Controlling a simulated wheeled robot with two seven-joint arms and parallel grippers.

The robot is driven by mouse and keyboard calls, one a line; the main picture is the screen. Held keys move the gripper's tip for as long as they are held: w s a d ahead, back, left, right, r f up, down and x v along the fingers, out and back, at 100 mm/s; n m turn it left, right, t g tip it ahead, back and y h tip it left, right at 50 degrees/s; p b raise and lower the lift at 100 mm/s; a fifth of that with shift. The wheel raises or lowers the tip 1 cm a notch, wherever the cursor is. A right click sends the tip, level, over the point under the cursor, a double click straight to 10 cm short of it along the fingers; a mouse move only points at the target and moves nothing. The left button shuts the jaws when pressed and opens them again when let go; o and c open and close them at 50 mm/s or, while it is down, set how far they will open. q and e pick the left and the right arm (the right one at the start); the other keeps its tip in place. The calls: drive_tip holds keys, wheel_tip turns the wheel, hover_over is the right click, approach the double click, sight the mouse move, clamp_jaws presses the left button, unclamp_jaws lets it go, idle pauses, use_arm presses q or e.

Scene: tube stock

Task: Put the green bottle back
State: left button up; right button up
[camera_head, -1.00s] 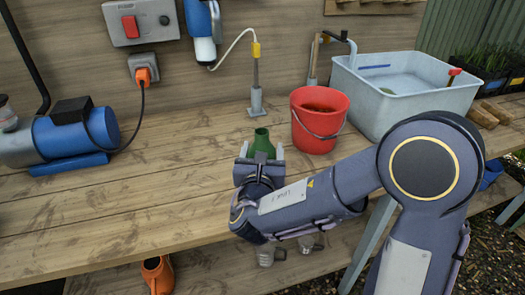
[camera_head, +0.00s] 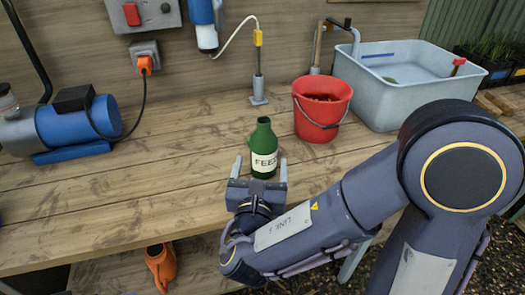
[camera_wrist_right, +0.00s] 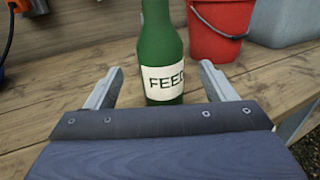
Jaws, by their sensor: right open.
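The green bottle (camera_head: 264,141) with a white "FEED" label stands upright on the wooden bench (camera_head: 150,190), left of the red bucket. It also shows in the right wrist view (camera_wrist_right: 160,45), just beyond my fingertips. My right gripper (camera_head: 259,166) is open and empty, on the near side of the bottle. In the right wrist view its two fingers (camera_wrist_right: 158,78) point toward the bottle, one on each side, with gaps between them and the glass. My left gripper is in neither view.
A red bucket (camera_head: 320,116) stands close to the right of the bottle. A pale basin (camera_head: 405,95) is behind it. A metal stand (camera_head: 258,88) is at the back. A blue pump (camera_head: 75,125) is at left. The bench's left middle is clear. An orange can (camera_head: 160,265) sits below.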

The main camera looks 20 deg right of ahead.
drive_tip(key=shift+v, duration=0.95)
drive_tip(key=s+d+f+m+g+h, duration=0.1)
drive_tip(key=s+d+f+m+g, duration=0.25)
drive_tip(key=d+m+g, duration=0.35)
drive_tip(key=s+d+f+m+g+h, duration=0.25)
drive_tip(key=s+d+m+g, duration=0.2)
drive_tip(key=d, duration=0.45)
drive_tip(key=s+f+m+g+y, duration=0.4)
drive_tip(key=s+f+m+y, duration=0.15)
drive_tip(key=s+m, duration=0.35)
drive_tip(key=a+r+m+t+y, duration=0.4)
drive_tip(key=a+m+y, duration=0.2)
drive_tip(key=m, duration=0.7)
drive_tip(key=shift+s+a+r+y, duration=0.2)
drive_tip(key=shift+a+r+y, duration=0.15)
drive_tip(key=shift+y, duration=0.75)
